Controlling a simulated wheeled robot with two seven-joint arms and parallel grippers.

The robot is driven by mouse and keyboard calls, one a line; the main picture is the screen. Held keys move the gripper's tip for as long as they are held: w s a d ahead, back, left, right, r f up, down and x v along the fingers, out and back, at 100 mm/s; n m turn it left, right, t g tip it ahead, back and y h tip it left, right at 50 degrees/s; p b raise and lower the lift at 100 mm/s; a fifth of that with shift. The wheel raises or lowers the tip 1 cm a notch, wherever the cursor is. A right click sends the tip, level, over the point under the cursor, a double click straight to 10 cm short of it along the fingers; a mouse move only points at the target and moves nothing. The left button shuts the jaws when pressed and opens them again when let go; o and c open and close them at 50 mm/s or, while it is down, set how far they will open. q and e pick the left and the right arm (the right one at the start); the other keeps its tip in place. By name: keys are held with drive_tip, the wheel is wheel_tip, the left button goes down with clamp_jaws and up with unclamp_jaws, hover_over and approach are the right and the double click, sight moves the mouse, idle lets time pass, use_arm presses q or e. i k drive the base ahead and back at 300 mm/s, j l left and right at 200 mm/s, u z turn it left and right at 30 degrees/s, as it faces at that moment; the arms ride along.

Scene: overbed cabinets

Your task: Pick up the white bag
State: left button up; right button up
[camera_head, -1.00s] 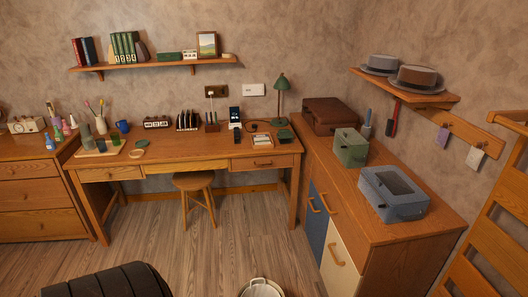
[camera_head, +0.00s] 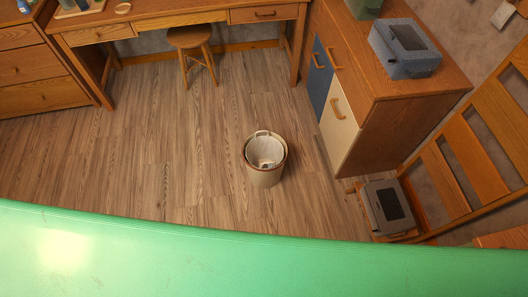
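No plain white bag stands out in the head view. A round cream bin (camera_head: 265,174) stands upright on the wooden floor, near the middle of the view. A whitish item (camera_head: 264,150) with a loop at its back rim sits inside it; I cannot tell whether this is a bag or a liner. Neither of my grippers is in view.
A smooth green surface (camera_head: 250,262) fills the bottom edge. A wooden cabinet (camera_head: 410,125) with a blue-grey box (camera_head: 404,62) stands right of the bin. A grey box (camera_head: 388,208) sits low beside the slatted wooden frame (camera_head: 475,160). A stool (camera_head: 190,40) stands behind; the floor around the bin is clear.

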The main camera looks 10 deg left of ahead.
sight(267, 150)
drive_tip(key=u, duration=0.15)
drive_tip(key=i+j+u, duration=0.4)
drive_tip(key=j, duration=0.2)
drive_tip(key=i+j+u, duration=0.85)
drive_tip(key=i+z, duration=0.45)
drive_tip(key=i+j+z, duration=0.5)
drive_tip(key=i, duration=0.15)
drive_tip(key=i+z, duration=0.2)
drive_tip(key=z, duration=0.25)
drive_tip(key=i+z, duration=0.2)
drive_tip(key=z, duration=0.25)
drive_tip(key=i+j+z, duration=0.15)
drive_tip(key=z, duration=0.3)
drive_tip(key=i+j+z, duration=0.2)
drive_tip(key=z, duration=0.3)
